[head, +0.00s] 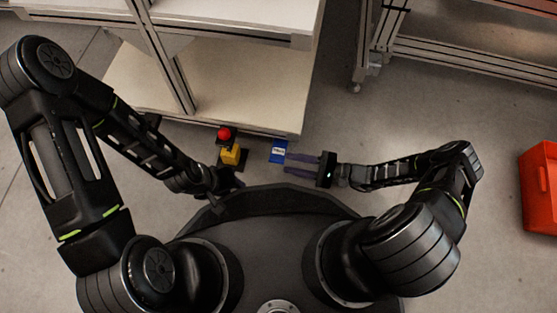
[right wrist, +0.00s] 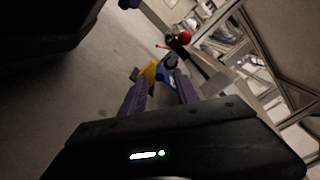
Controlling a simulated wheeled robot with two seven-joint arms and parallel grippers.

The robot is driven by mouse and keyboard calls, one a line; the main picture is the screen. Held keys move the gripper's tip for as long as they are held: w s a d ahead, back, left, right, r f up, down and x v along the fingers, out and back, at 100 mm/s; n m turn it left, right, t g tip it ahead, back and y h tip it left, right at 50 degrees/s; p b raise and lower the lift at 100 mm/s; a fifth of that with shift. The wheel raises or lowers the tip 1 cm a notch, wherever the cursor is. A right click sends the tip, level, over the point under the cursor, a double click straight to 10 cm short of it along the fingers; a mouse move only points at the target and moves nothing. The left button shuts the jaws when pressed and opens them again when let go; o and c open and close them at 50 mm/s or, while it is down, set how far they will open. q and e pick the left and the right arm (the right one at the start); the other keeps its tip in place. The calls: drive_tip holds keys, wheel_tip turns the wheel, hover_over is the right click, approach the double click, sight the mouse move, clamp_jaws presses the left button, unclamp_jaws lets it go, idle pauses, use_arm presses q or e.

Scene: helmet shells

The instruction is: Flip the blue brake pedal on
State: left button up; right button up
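The blue brake pedal (head: 279,151) is a small blue plate with a white label, low in front of the shelf unit. It also shows in the right wrist view (right wrist: 164,75), small and partly hidden beyond the fingertips. My right gripper (head: 287,164) reaches in from the right with its two purple fingers apart and nothing visible between them. Its fingertips are at the pedal's lower right edge; I cannot tell if they touch it. My left gripper (head: 226,183) is dark and small, left of the pedal near my base, and its fingers are unclear.
A yellow block (head: 231,155) with a red knob (head: 224,133) stands just left of the pedal. The shelf unit (head: 230,85) is behind them. A red bin (head: 540,185) stands at the far right. The floor between the bin and my right arm is clear.

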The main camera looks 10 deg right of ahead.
sight(279, 161)
drive_tip(key=b+x, duration=0.1)
drive_tip(key=x, duration=0.4)
clamp_jaws()
idle(0.3)
drive_tip(key=shift+d+f, duration=0.1)
idle(0.9)
